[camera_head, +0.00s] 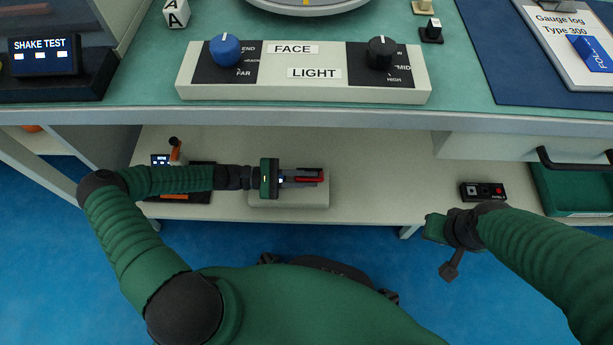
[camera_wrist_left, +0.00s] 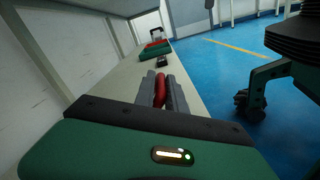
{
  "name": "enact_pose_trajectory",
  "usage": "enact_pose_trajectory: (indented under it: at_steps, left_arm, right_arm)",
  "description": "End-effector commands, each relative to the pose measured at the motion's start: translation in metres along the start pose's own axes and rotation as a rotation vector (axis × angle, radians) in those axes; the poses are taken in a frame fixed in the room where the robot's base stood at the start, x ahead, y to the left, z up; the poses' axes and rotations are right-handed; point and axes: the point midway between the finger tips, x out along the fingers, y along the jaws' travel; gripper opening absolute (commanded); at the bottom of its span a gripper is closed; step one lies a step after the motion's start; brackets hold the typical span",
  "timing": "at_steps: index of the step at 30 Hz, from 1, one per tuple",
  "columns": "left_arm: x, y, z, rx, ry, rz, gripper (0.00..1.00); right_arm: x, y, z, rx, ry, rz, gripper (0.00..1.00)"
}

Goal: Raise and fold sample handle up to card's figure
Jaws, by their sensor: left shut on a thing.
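A red handle (camera_head: 312,179) is between the fingers of my left gripper (camera_head: 305,177), above a pale block (camera_head: 290,198) on the lower shelf. The left wrist view also shows the red handle (camera_wrist_left: 160,90) with the grey fingers on both sides of it. The handle's far end and mount are mostly hidden by the gripper. A clipboard card (camera_head: 565,30) reading "Gauge log Type 300" lies at the top right, with a blue tag partly over it; no figure can be read with certainty. My right gripper (camera_head: 447,245) hangs in front of the shelf at the right; its jaws are unclear.
The worktop above carries a panel (camera_head: 300,92) with a blue and a black knob, labelled FACE and LIGHT. A "SHAKE TEST" display (camera_head: 42,55) stands left. On the lower shelf are an orange-handled device (camera_head: 177,155), a small black box (camera_head: 483,191) and a green tray (camera_head: 575,190).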

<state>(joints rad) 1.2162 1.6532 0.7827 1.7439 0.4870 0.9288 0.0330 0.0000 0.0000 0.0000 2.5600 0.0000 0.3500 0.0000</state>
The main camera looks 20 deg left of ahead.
Motion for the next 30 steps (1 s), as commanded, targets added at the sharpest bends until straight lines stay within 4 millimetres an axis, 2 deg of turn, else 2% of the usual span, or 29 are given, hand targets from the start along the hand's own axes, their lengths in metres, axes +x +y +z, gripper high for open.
enact_pose_trajectory:
  at_steps: [1, 9, 21, 30]
  left_arm:
    - [0.000, 0.006, 0.006, -0.040, 0.005, -0.002, 0.00]
    - [0.000, 0.022, 0.004, -0.286, 0.005, -0.002, 0.00]
    - [0.000, 0.039, -0.003, -0.568, 0.006, -0.001, 0.00]
    - [-0.001, 0.043, -0.007, -0.656, 0.007, -0.001, 0.00]
  right_arm:
    - [-0.014, 0.000, -0.003, 0.000, 0.000, 0.000, 0.24]
    - [-0.039, 0.000, -0.009, 0.000, 0.000, 0.000, 0.24]
    - [-0.051, 0.000, -0.012, 0.000, 0.000, 0.000, 0.24]
    - [-0.053, 0.000, -0.013, 0.000, 0.000, 0.000, 0.24]
